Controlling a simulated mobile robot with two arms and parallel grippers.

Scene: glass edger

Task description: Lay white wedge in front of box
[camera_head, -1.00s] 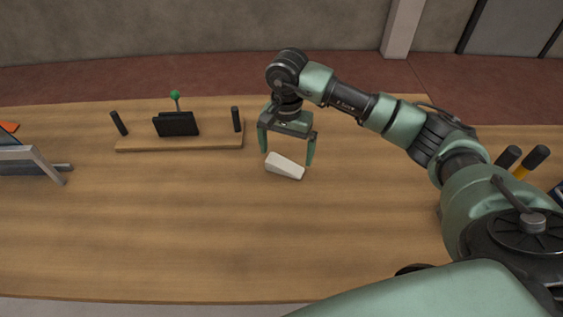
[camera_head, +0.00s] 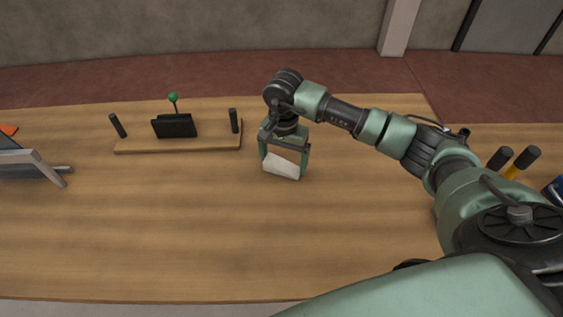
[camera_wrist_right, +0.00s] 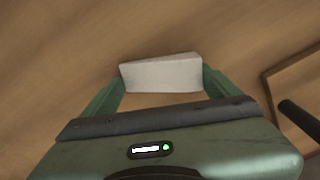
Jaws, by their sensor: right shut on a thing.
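The white wedge (camera_head: 281,168) is on the wooden table, right of the board with the black holder. My right gripper (camera_head: 283,164) is over it from above, its two green fingers closed against its two ends. In the right wrist view the wedge (camera_wrist_right: 162,74) spans the gap between the fingertips (camera_wrist_right: 162,83). Whether it touches the table I cannot tell. No thing is clearly a box in these frames. My left gripper is not in view.
A wooden board (camera_head: 190,149) carries a black holder (camera_head: 175,126), two black posts and a green ball (camera_head: 173,97). A grey metal frame (camera_head: 40,165) stands at the left edge. Black-and-yellow handles (camera_head: 523,160) are at the right. The table's front middle is clear.

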